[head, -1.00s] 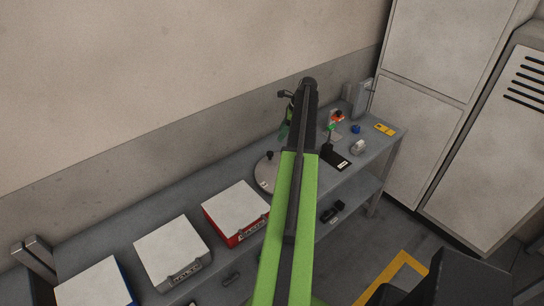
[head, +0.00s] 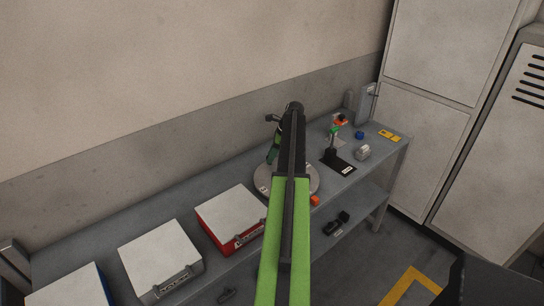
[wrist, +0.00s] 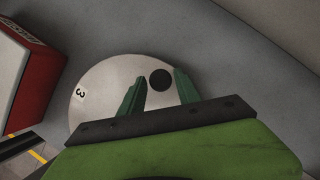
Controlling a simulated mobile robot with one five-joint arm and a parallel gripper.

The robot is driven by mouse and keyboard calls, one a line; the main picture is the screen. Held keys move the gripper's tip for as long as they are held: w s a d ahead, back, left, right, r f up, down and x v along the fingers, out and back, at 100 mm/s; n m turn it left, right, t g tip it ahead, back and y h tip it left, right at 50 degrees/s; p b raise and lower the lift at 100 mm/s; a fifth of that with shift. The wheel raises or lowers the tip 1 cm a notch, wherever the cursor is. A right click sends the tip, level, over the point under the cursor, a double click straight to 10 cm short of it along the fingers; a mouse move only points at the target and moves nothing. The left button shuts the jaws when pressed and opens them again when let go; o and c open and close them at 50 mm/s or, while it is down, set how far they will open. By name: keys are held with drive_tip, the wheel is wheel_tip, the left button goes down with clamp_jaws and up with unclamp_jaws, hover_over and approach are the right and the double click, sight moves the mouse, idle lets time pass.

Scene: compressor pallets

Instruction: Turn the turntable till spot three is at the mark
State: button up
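The turntable is a pale grey disc (head: 262,182) on the bench, partly hidden behind my arm in the head view. In the wrist view the disc (wrist: 105,75) carries a white label with a 3 (wrist: 80,94) near its left edge. A round black knob (wrist: 161,80) stands on the disc. My gripper (wrist: 160,84) is open, its two green fingers apart with the knob between them, near the tips. I cannot tell whether either finger touches it. In the head view my gripper (head: 272,150) points down over the disc. I cannot make out the mark.
A red box with a white lid (head: 230,212) stands close left of the turntable, and a grey one (head: 160,255) stands further left. An orange cube (head: 315,200) lies at the disc's front right. A black stand (head: 338,162) is to the right. The wall runs behind.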

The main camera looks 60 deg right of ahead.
clamp_jaws()
drive_tip(key=shift+s, duration=0.1)
idle(0.9)
